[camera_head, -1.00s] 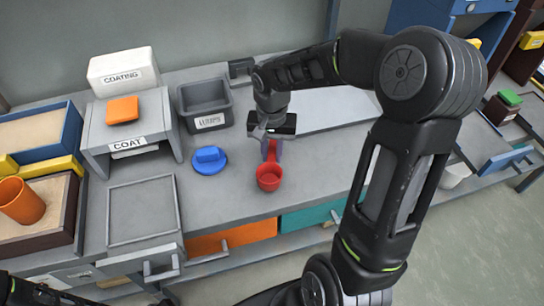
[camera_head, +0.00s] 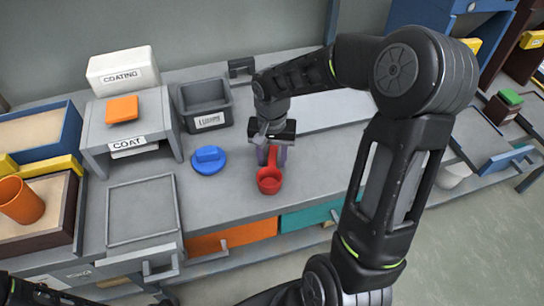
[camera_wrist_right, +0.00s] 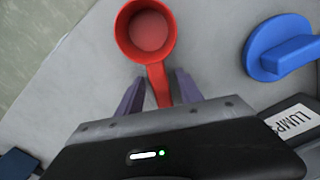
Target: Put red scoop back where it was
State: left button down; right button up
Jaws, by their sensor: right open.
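The red scoop (camera_head: 269,180) rests on the grey bench top, its cup toward the front edge and its handle pointing back. My right gripper (camera_head: 271,154) is over the handle, with its fingers apart on either side of it. In the right wrist view the scoop (camera_wrist_right: 147,32) shows its round cup ahead of the fingers, and its handle runs back between the two purple fingers of the gripper (camera_wrist_right: 160,92). Gaps show between handle and fingers. The handle's rear end is hidden under the gripper body. My left gripper is not in view.
A blue lid with a grip (camera_head: 208,160) lies just left of the scoop. The grey LUMPS bin (camera_head: 205,103) and the COAT stand (camera_head: 128,130) are behind and left. A flat grey tray (camera_head: 142,210) lies front left. A pale panel (camera_head: 335,110) lies right of the gripper.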

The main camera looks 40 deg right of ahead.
aim_at(272, 158)
jog(key=shift+r, duration=0.25)
notch_tip(272, 158, up, 12)
jog(key=shift+p, duration=0.45)
